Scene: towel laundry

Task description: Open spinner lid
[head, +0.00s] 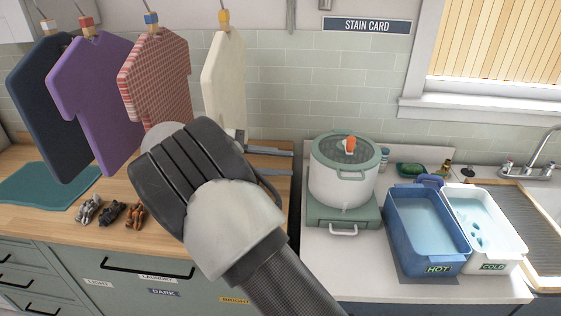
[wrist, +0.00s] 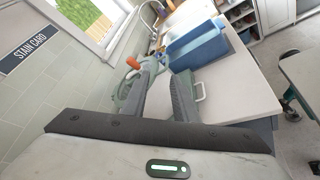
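The spinner (head: 341,178) is a white pot with side handles on a green base. Its lid (head: 326,151) has a green rim and a clear middle, and sits shut on the pot. An orange knob (head: 350,142) stands on top of the lid. My gripper (head: 292,162) is to the left of the spinner, pointing right at about lid height, apart from it in the head view. In the wrist view, the two fingers (wrist: 165,80) are apart with nothing held between them. They hide much of the spinner there, but the orange knob (wrist: 133,62) shows beyond them.
The blue HOT tub (head: 402,243) and white COLD tub (head: 505,251) of water stand right of the spinner. A sink tap (head: 545,150) is at far right. Hanging shirts (head: 100,90), a teal mat (head: 45,186) and several clips (head: 110,212) are left. A STAIN CARD sign (head: 367,25) hangs above.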

